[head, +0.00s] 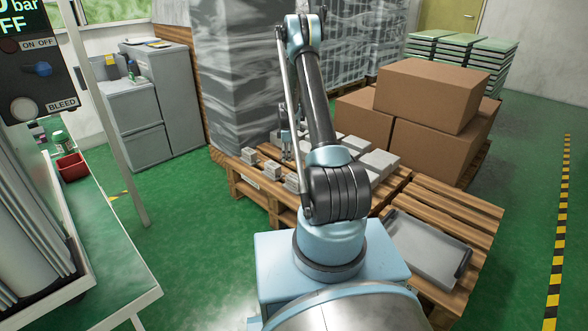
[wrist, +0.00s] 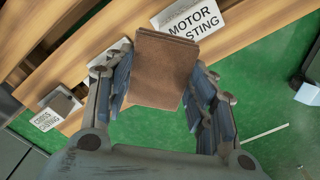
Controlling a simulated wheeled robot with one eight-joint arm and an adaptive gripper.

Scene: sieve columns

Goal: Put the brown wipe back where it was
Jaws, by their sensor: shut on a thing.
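The brown wipe (wrist: 166,82) shows in the wrist view as a flat-faced brown piece between the two fingers. My gripper (wrist: 163,66) is shut on it, with a grey-blue finger on each side. The wipe's lower end lies between the fingers, and its upper end sticks out past them. Behind it lie wooden boards and a strip of green floor. In the head view my gripper (head: 287,145) is small, over the pallet (head: 262,196) with grey blocks. I cannot make out the wipe there.
A white "MOTOR" label (wrist: 197,17) lies just beyond the wipe. Small grey blocks (head: 249,156) stand on the pallet by the gripper. Brown cartons (head: 430,92) stand to the right, and a wrapped stack (head: 238,70) behind. A grey tray (head: 425,247) lies on the near pallet.

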